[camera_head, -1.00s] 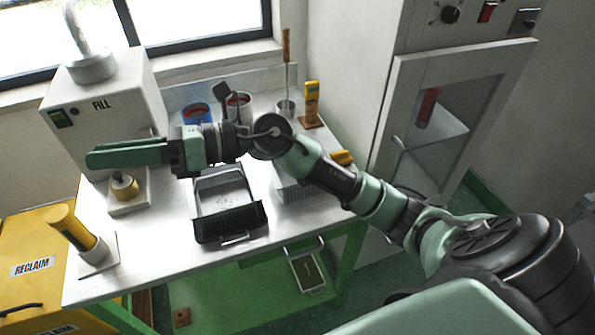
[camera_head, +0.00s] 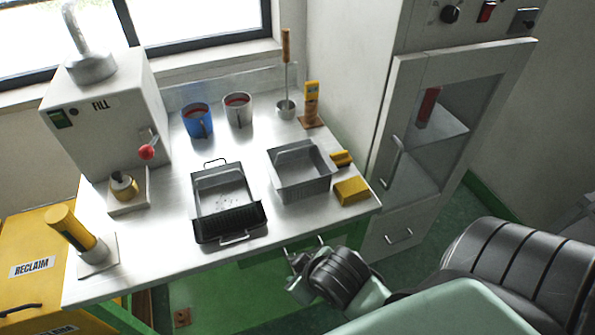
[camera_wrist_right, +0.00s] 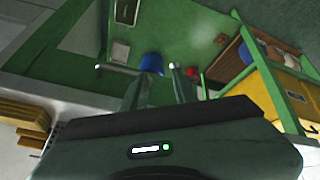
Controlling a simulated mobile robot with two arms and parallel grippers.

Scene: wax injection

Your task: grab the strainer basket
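A dark rectangular basket (camera_head: 200,218) with a wire handle at each end stands on the metal table. It appears to be the strainer basket, with small dark specks on its floor. A grey open box (camera_head: 300,188) stands right of it. My right arm's wrist (camera_head: 335,275) is low at the table's front edge, right of and below the basket, apart from it. My left gripper is not in view.
A white FILL machine (camera_head: 115,115) with a red knob stands at the left. Blue (camera_head: 197,120) and grey (camera_head: 238,110) cups stand behind the basket. Yellow blocks (camera_head: 352,191) lie right of the box. A glass-door cabinet (camera_head: 380,150) stands right.

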